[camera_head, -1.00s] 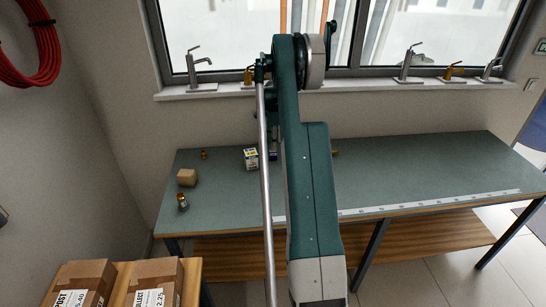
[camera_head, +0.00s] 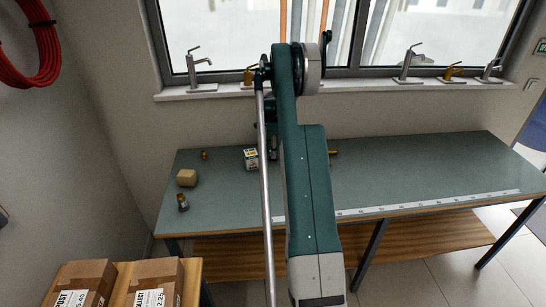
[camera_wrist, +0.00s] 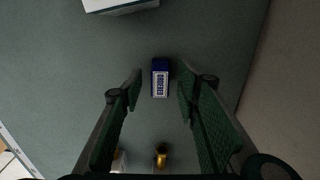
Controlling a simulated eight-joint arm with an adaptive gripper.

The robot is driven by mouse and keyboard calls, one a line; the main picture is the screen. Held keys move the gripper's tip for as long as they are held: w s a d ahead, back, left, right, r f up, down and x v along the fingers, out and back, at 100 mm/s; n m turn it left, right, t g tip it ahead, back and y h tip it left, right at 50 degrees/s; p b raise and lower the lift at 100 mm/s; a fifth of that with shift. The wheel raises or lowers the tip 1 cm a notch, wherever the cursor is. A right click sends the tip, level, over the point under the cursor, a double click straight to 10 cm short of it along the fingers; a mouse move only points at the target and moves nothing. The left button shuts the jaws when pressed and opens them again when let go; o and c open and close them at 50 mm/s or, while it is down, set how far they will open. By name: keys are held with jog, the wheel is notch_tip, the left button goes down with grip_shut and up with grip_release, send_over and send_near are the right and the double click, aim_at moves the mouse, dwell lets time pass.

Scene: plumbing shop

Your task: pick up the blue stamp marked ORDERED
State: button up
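The blue stamp (camera_wrist: 160,65) lies on the green bench top in the wrist view, with a white label whose vertical lettering appears to read ORDERED. My gripper (camera_wrist: 158,77) is open, with one green finger on each side of the stamp in the picture. Gaps show between the stamp and both fingers, and nothing is held. I cannot tell exactly how far the fingertips are above the bench. In the head view my arm covers most of the gripper and the stamp cannot be made out clearly.
A white box (camera_head: 251,160) stands close to the stamp. A brass piece (camera_wrist: 161,157) shows between the fingers' bases. A tan block (camera_head: 187,178) and a brass-and-dark fitting (camera_head: 183,203) sit at the bench's left. The bench (camera_head: 420,170) is mostly clear on the right.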

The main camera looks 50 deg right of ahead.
jog(key=shift+f, duration=0.8)
jog(key=c, duration=0.9)
